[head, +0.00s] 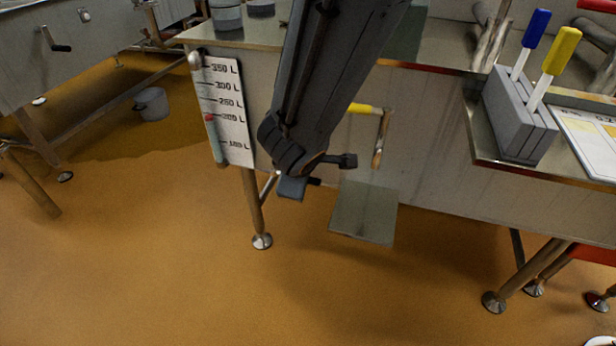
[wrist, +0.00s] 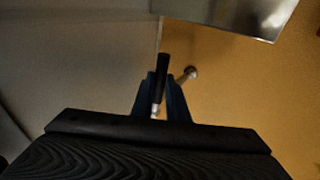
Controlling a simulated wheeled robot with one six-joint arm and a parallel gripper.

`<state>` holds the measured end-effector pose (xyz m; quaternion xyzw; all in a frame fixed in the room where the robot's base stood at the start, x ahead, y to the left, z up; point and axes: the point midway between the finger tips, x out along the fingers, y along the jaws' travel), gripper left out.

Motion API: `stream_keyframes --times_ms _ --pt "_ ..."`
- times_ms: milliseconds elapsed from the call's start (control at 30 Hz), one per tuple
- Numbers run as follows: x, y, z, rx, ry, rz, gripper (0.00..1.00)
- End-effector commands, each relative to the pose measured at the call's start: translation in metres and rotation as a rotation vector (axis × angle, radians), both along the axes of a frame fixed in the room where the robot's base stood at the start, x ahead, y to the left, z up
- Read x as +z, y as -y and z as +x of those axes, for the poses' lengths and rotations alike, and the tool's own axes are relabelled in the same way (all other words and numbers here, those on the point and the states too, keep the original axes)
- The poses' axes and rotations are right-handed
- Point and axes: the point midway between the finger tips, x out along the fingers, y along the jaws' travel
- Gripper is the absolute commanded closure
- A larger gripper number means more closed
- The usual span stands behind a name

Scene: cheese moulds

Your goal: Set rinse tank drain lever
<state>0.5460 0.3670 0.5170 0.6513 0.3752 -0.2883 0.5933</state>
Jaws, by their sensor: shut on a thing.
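A lever with a black grip and bright metal stem (wrist: 163,66) stands between my gripper's two dark blue fingers in the wrist view. My gripper (wrist: 160,88) is shut on it. In the head view my gripper (head: 292,188) is low at the front of the steel tank (head: 428,150), under my dark arm. A short black end of the lever (head: 314,181) shows just right of the fingers. The rest of the lever and its mount are hidden by my arm and wrist.
A yellow-handled lever (head: 364,109) is on the tank front, right of my arm. A flat metal plate (head: 364,212) sticks out below it. A litre scale (head: 222,110) is at left. The orange floor in front is clear.

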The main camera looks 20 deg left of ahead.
Motion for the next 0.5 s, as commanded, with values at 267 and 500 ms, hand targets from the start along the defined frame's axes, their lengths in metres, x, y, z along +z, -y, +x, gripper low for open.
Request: stream_keyframes --times_ms 267,500 --pt "0.0018 -0.0022 0.0008 0.001 0.002 0.004 0.8" --pt "0.0005 -0.0006 0.0003 0.0 0.0 0.001 0.68"
